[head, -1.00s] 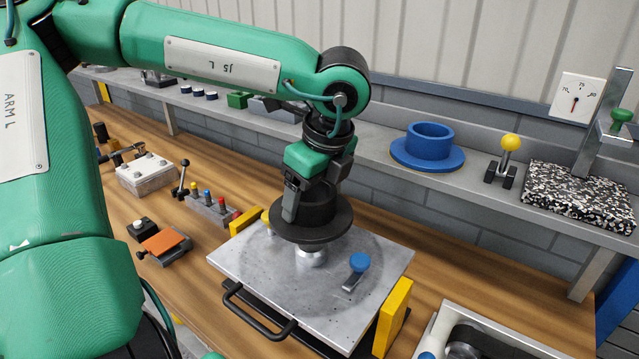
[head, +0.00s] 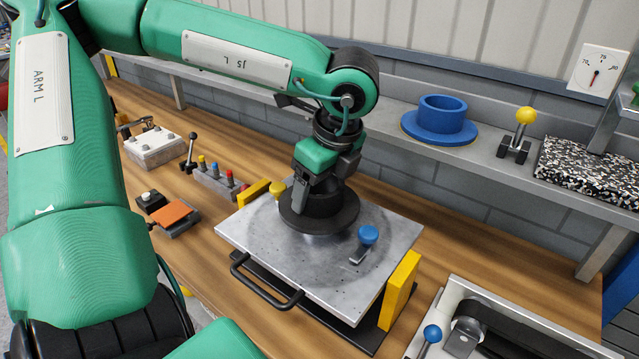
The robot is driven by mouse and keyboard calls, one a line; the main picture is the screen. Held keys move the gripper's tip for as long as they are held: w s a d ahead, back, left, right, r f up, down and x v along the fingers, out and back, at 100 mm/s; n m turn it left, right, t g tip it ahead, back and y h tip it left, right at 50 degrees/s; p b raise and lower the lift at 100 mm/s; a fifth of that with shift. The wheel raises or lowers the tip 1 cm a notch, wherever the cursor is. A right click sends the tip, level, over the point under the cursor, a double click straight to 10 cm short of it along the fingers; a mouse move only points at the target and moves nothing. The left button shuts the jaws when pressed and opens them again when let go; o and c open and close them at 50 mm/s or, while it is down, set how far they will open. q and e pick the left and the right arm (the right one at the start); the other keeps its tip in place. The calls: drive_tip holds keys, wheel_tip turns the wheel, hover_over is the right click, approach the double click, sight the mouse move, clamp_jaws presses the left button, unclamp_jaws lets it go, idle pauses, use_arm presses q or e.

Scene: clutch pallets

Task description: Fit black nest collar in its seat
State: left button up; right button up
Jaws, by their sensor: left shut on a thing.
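The black nest collar (head: 340,217) is a flanged ring, seen over the middle of the grey metal pallet plate (head: 265,235). My left gripper (head: 322,192) comes down from above and is shut on the collar's upright rim. The collar looks about level. Its flange hides most of the round metal seat (head: 322,238) below, of which only a sliver shows. I cannot tell whether the collar touches the seat. A blue-knobbed clamp (head: 366,241) is right of the collar and a yellow knob (head: 277,188) is at its left. My right gripper is not in view.
Yellow blocks (head: 400,288) flank the plate, and a black handle (head: 262,285) is at its front. A blue flanged ring (head: 440,122) and a yellow-knobbed lever (head: 520,130) stand on the back shelf. A metal tray (head: 520,325) is at front right.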

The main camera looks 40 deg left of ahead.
use_arm(q)
drive_tip(key=shift+b, duration=0.4)
drive_tip(key=shift+s+a+b, duration=0.35)
drive_tip(key=shift+a+b, duration=0.05)
drive_tip(key=shift+b, duration=0.05)
drive_tip(key=shift+f, duration=0.1)
